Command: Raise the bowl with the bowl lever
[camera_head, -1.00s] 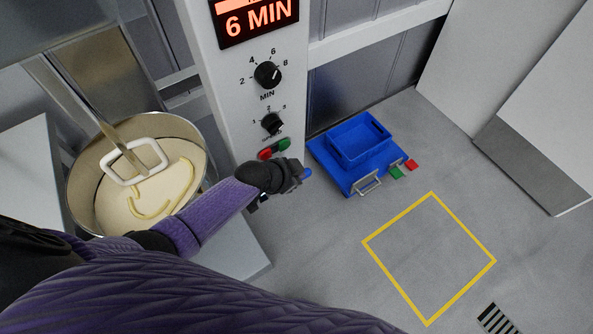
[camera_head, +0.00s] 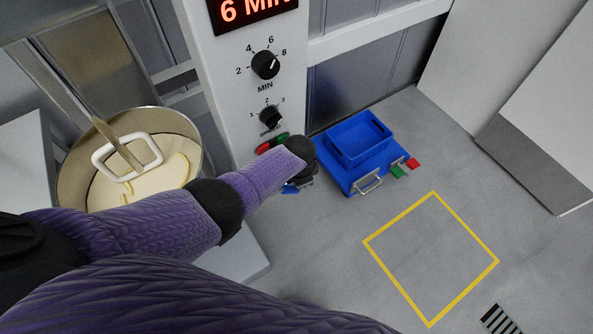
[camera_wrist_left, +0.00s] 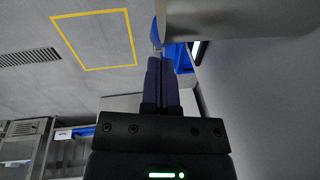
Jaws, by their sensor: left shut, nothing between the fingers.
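The steel bowl (camera_head: 72,165) sits at the left of the head view with pale dough (camera_head: 112,192) in it, and the mixer's white beater (camera_head: 128,168) hangs into it. My left arm hides the bowl's near side. My left gripper (camera_head: 302,184) is at the mixer's column, right of the bowl, largely hidden by its wrist. In the left wrist view its fingers (camera_wrist_left: 160,68) are shut and empty. A small blue part, probably the lever's knob (camera_wrist_left: 155,32), shows just beyond the fingertips; I cannot tell whether they touch. The rest of the lever is hidden.
The mixer column (camera_head: 230,75) carries two dials and red and green buttons (camera_head: 272,143). A blue machine with a tray (camera_head: 358,145) stands close right of my gripper. A yellow square (camera_head: 430,258) marks clear counter at the right.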

